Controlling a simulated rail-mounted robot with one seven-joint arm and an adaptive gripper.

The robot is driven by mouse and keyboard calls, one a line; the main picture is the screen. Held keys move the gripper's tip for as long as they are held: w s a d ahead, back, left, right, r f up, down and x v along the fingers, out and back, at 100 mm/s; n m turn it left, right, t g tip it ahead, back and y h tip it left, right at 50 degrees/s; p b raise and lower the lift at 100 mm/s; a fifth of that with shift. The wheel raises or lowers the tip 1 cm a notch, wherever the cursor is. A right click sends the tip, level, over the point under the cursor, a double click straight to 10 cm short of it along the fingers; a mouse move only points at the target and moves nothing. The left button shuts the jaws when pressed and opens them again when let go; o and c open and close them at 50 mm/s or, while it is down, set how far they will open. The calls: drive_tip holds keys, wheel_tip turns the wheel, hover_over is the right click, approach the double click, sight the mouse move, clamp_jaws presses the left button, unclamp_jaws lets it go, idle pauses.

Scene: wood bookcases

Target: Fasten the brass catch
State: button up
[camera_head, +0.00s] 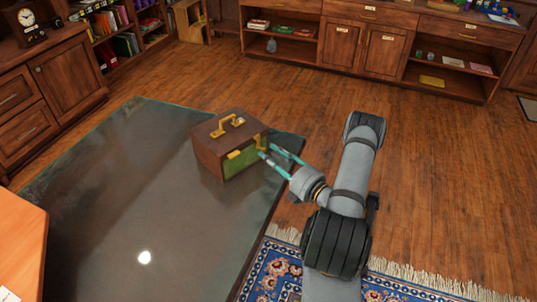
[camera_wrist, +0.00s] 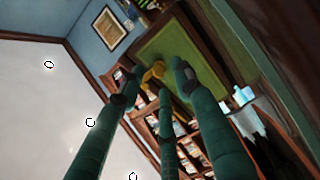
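A dark brown wooden case (camera_head: 212,150) with a green front panel (camera_head: 238,163) stands on the glossy dark table near its right corner. A brass handle (camera_head: 226,124) is on its lid. Two brass catches show on its front, a left catch (camera_head: 236,154) and a right catch (camera_head: 261,141). My gripper (camera_head: 267,150) is at the front by the right catch, its teal fingers spread apart. In the wrist view a brass catch (camera_wrist: 153,73) lies beyond and between the fingertips, against the green panel (camera_wrist: 180,52). I cannot tell whether a finger touches it, or whether either catch is fastened.
The dark table (camera_head: 130,200) is clear to the left of the case. A patterned rug (camera_head: 275,270) lies on the floor below. Wooden cabinets (camera_head: 375,45) and shelves stand along the back, and a drawer unit (camera_head: 60,80) at the left.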

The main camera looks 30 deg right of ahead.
drive_tip(key=v, duration=1)
drive_tip(key=shift+s, duration=0.25)
drive_tip(key=shift+w+r, duration=0.1)
drive_tip(key=x, duration=1.2)
drive_tip(key=shift+d+m, duration=0.1)
drive_tip(key=shift+m, duration=0.2)
